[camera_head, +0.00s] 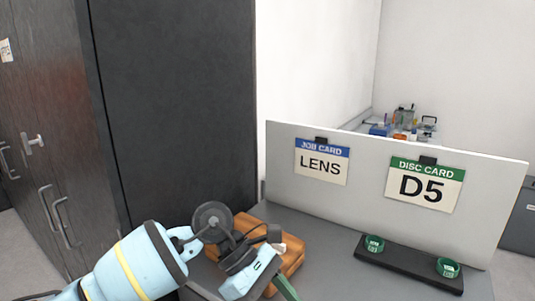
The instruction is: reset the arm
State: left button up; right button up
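My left arm comes in from the lower left, light blue with a yellow band. Its dark gripper end (228,240) is over the near left part of the grey bench (320,237), beside an orange-brown block (292,262). The fingertips cannot be made out clearly, so I cannot tell whether they are open or shut. A light blue part (246,276) with a green strip is just below the dark parts; I cannot tell what it belongs to. My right gripper is not in view.
A pale panel (370,201) on the bench bears a LENS job card (322,164) and a D5 disc card (425,187). Before it lies a black rack (408,265) with two green rings (374,244). Dark cabinets (170,100) stand left. Small items (402,130) sit far behind.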

pick_arm(q)
jog(key=s+d+r+n+t+h+p, duration=0.15)
jog(key=s+d+n+h, duration=0.35)
jog(key=n+h, duration=0.7)
jog(key=s+a+f+n+t+y+p, duration=0.1)
jog(key=a+f+n+t+y, duration=0.65)
jog(key=n, duration=0.95)
jog(key=s+a+f+n+t+y+p, duration=0.2)
jog(key=a+f+n+t+y, duration=0.2)
jog(key=a+f+n+t, duration=1)
jog(key=s+a+f+n+g+y, duration=0.2)
jog(key=s+f+n+g, duration=0.1)
jog(key=s, duration=0.4)
jog(key=s+a+f+n+g+y, duration=0.2)
jog(key=s+f+n+g, duration=0.1)
jog(key=s+n, duration=0.3)
jog(key=s+a+f+n+g+y+p, duration=0.1)
jog(key=s+a+f+n+g+y, duration=0.1)
jog(key=s+n, duration=0.3)
jog(key=s+f+g, duration=0.1)
jog(key=s, duration=0.2)
jog(key=shift+a+f+g+y, duration=0.15)
jog(key=shift+g+y, duration=0.15)
jog(key=shift+y, duration=0.05)
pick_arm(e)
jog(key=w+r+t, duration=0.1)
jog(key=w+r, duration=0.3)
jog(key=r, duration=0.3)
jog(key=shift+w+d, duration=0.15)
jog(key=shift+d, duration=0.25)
